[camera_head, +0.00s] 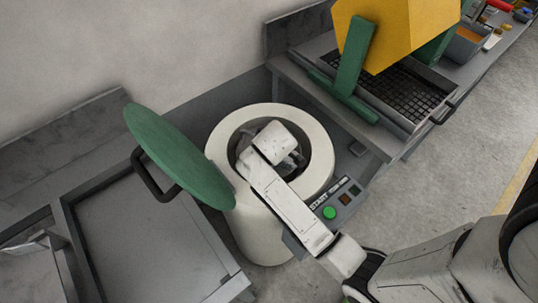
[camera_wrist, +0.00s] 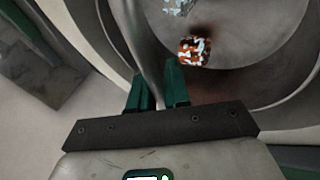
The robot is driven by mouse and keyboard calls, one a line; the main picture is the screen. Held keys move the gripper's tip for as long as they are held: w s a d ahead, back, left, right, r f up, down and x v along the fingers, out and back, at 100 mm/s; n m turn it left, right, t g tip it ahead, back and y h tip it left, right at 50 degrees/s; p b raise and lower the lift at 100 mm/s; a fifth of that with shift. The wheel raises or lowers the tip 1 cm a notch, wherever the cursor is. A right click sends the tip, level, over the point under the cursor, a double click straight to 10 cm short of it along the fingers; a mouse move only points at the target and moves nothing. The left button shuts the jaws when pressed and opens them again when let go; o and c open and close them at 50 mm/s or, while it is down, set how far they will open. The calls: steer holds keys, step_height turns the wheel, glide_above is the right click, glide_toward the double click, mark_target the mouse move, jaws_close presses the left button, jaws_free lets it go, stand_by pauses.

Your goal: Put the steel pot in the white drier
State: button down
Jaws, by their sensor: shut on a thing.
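The white drier (camera_head: 318,137) stands in the middle of the head view, with its round green lid (camera_head: 180,160) tilted open to the left. My gripper (camera_wrist: 157,82) is down at the drier's opening. In the wrist view its two green fingers are shut on the rim of the steel pot (camera_wrist: 240,62), one on each side of the wall. A copper-and-white piece (camera_wrist: 194,51) and a pale grey piece (camera_wrist: 178,5) lie inside the pot. In the head view my arm hides most of the pot, so its depth and whether it touches the drier's floor cannot be told.
A control panel with a green START button (camera_head: 330,213) is at the drier's front right. A grey table (camera_head: 150,245) stands at left. A yellow machine (camera_head: 395,30) with a black grid tray sits on the bench behind right. Open floor lies at right.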

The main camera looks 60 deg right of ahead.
steer(key=shift+f, duration=2.5)
steer(key=shift+f, duration=0.1)
steer(key=c, duration=1.1)
jaws_free()
steer(key=v, duration=1.2)
